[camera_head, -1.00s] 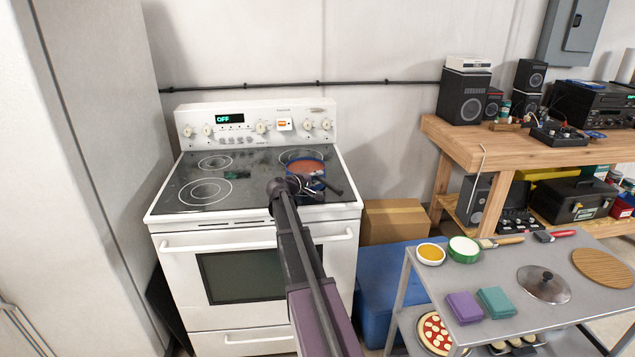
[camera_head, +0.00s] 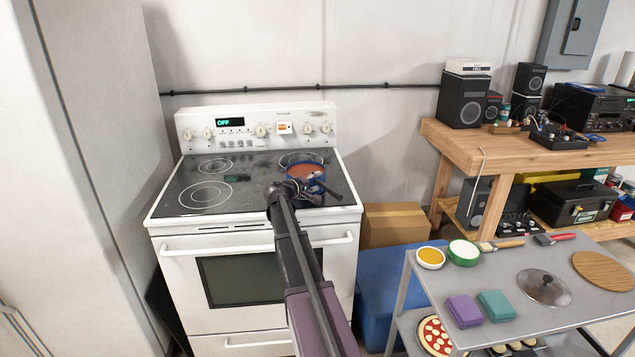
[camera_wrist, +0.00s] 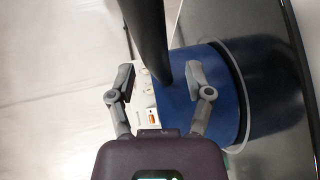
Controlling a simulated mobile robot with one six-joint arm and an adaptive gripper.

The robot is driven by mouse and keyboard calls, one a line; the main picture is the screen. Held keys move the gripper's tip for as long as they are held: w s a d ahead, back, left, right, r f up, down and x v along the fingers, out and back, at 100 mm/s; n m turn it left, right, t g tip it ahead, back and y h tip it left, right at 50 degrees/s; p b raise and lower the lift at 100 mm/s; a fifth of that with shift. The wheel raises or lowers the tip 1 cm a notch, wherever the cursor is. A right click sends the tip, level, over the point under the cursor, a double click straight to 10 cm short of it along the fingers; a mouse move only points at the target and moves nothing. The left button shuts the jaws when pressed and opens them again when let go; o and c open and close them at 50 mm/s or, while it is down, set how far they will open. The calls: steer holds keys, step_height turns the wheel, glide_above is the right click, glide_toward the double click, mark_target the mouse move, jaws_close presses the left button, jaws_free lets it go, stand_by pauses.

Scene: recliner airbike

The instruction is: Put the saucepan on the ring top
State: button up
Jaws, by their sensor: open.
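The blue saucepan (camera_head: 320,171), with reddish-brown contents, is at the right side of the black glass ring top (camera_head: 240,179), in front of the back right ring (camera_head: 287,157). Its blue side fills the middle of the wrist view (camera_wrist: 222,100), with a pale curved line close to its base. Its dark handle (camera_head: 327,190) points toward the front right. My gripper (camera_head: 300,186) is by the pan's near side. In the wrist view my gripper (camera_wrist: 160,82) is open, with the dark handle coming down between or just beyond its fingertips; I cannot tell which.
The stove's back panel (camera_head: 255,124) rises behind the ring top. The ring top's left half is clear. A metal cart (camera_head: 522,318) with a lid, bowls and cloths stands at the right. A tall pale cabinet (camera_head: 95,150) stands left.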

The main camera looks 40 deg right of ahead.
steer(key=p+v, duration=0.1)
steer(key=v, duration=1)
steer(key=shift+p, duration=0.4)
steer(key=s+a+f+g+y, duration=0.1)
steer(key=s+a+f+y, duration=0.4)
steer(key=a, duration=0.7)
steer(key=s+a+f+y, duration=0.5)
steer(key=s+a, duration=0.4)
steer(key=a, duration=0.4)
steer(key=s+a+f+m+g+y, duration=0.1)
steer(key=s+a+f+y, duration=0.4)
steer(key=s+a, duration=0.3)
steer(key=a, duration=0.4)
steer(key=shift+a+g+y, duration=0.3)
steer(key=shift+a+y, duration=0.05)
steer(key=shift+y, duration=0.05)
steer(key=shift+f, duration=0.15)
